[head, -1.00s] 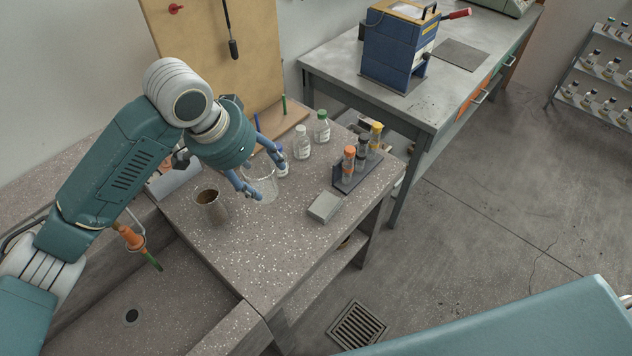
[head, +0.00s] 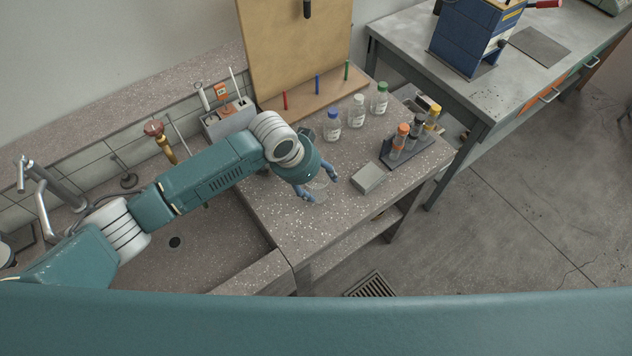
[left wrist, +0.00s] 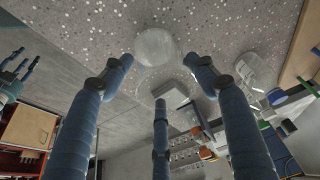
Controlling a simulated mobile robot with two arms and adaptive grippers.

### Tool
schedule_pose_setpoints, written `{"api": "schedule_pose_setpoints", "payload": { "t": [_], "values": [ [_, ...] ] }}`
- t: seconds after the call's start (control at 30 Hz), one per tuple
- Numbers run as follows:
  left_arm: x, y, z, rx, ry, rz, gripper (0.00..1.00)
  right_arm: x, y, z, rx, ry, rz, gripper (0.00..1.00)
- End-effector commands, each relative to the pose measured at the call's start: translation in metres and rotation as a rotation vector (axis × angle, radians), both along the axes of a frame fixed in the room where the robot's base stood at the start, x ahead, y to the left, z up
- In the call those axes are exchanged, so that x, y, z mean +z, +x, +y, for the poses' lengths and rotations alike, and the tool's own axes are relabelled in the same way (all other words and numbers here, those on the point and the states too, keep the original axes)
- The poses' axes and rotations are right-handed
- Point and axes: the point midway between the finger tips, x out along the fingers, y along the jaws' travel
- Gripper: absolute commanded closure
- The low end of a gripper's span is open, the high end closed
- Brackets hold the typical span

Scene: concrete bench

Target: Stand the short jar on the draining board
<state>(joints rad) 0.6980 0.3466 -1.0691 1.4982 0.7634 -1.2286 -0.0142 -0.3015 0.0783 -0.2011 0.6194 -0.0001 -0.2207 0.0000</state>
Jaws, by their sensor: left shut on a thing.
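The short jar is clear glass. In the head view the jar (head: 321,186) is faint and partly hidden by my left gripper (head: 309,196), which is shut on it. In the left wrist view the jar (left wrist: 156,46) sits at the fingertips of my left gripper (left wrist: 158,75). The speckled top (head: 290,215) beside the sink looks like the draining board. The jar is over it, and I cannot tell whether they touch. My right gripper (left wrist: 20,72) shows small at the left of the wrist view, its fingers apart.
A grey block (head: 368,178) lies right of the jar. Behind are a blue-capped bottle (head: 332,126), two more bottles, a tube rack (head: 400,158) and a pegged wooden board (head: 305,100). The sink (head: 195,265) is at left. The front of the speckled top is clear.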

Motion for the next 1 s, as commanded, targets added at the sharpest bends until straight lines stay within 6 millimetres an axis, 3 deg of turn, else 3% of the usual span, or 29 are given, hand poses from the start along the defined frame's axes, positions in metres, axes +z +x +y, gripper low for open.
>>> {"api": "schedule_pose_setpoints", "payload": {
  "t": [0.17, 0.53, 0.57, 0.63, 1.0],
  "values": [
    [-0.02, 0.0, -0.001, 0.0, -0.001, 0.001, 0.87, 0.005, 0.001, 0.0, 0.0, 0.0, -0.001, 0.6],
    [-0.025, 0.0, -0.001, 0.0, -0.001, -0.001, 0.87, 0.003, 0.002, 0.0, -0.001, 0.0, -0.003, 0.6],
    [-0.026, 0.0, 0.0, 0.0, 0.0, 0.0, 0.4, 0.003, 0.002, -0.001, -0.001, 0.0, -0.003, 0.6],
    [-0.025, 0.0, 0.0, 0.0, 0.0, 0.0, 0.26, 0.004, 0.002, -0.001, -0.001, 0.0, -0.003, 0.6],
    [-0.021, 0.0, 0.0, 0.0, -0.001, -0.001, 0.23, 0.006, 0.003, -0.002, -0.001, -0.002, -0.004, 0.6]
  ]
}}
